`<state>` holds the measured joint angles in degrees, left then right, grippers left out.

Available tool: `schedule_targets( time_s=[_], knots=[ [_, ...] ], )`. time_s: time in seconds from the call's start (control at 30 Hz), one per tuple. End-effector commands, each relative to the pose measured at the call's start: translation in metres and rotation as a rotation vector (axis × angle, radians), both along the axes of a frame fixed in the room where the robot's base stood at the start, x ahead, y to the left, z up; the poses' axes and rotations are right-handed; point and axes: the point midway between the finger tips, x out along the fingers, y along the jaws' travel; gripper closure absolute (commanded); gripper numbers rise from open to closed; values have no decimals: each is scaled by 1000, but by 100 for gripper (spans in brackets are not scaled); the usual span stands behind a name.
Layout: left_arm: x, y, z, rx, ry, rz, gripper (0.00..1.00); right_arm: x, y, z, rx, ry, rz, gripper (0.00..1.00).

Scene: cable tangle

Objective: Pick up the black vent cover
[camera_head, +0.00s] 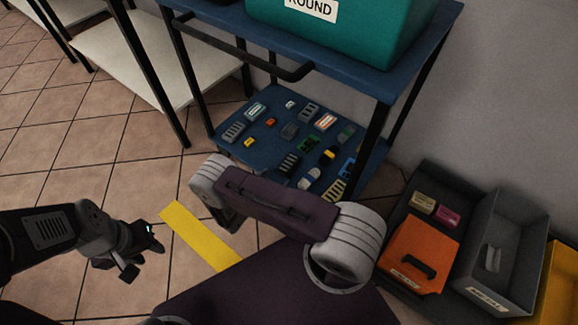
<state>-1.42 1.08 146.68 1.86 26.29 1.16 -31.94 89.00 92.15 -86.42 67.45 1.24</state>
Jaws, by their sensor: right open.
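A small black slatted piece that looks like the black vent cover (289,162) lies on the lower shelf (262,148) of a blue cart, among several other small parts. Similar slatted pieces lie near it: a grey one (233,132) at the left, a grey one (309,112) at the back and a yellow one (335,189) at the front right. My left gripper (146,260) is over the tiled floor at the lower left, well away from the shelf. Its fingers look apart, with nothing between them. My right gripper does not show.
A teal bin (345,35) labelled "ROUND" stands on the cart's top shelf. Dark cart posts and a handle (265,72) frame the lower shelf.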

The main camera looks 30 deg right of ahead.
Motion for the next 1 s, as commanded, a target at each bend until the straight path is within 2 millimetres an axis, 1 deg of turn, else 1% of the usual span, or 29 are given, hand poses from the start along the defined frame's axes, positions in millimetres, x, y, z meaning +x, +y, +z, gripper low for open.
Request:
schedule_targets(
  time_s=[0.07, 0.23, 0.3, 0.4, 0.6, 0.67, 0.7, 0.77, 0.8, 0.83, 0.87, 1.0],
  knots=[
    [0, 0, -4, 0, 0, 0, 64, 1, -2, -3, 0, 0, -1, 24],
    [0, 0, -35, 0, 0, 0, 64, 15, -26, -23, 0, -1, -6, 24],
    [0, 0, -37, 0, 0, 0, 64, 19, -35, -23, 0, 0, -5, 24],
    [0, 0, -38, 0, 0, 0, 64, 23, -41, -23, 0, 0, -2, 24],
    [0, 0, -36, 0, 0, 0, 64, 23, -41, -21, 1, 1, -1, 24],
    [0, 0, -36, 0, 0, 0, 64, 23, -41, -21, 1, 1, -1, 40],
    [0, 0, -36, 0, 0, 0, 64, 23, -41, -21, 1, 1, -1, 51],
    [0, 0, -36, 0, 0, 0, 64, 23, -41, -21, 1, 1, -1, 68],
    [0, 0, -36, 0, 0, 0, 64, 23, -41, -21, 1, 1, -1, 79],
    [0, 0, -36, 0, 0, 0, 64, 23, -41, -21, 1, 1, -1, 88],
    [0, 0, -36, 0, 0, 0, 64, 23, -41, -21, 0, 0, -1, 89],
    [0, 0, -36, 0, 0, 0, 64, 23, -41, -21, 0, 0, -1, 90]
  ],
)
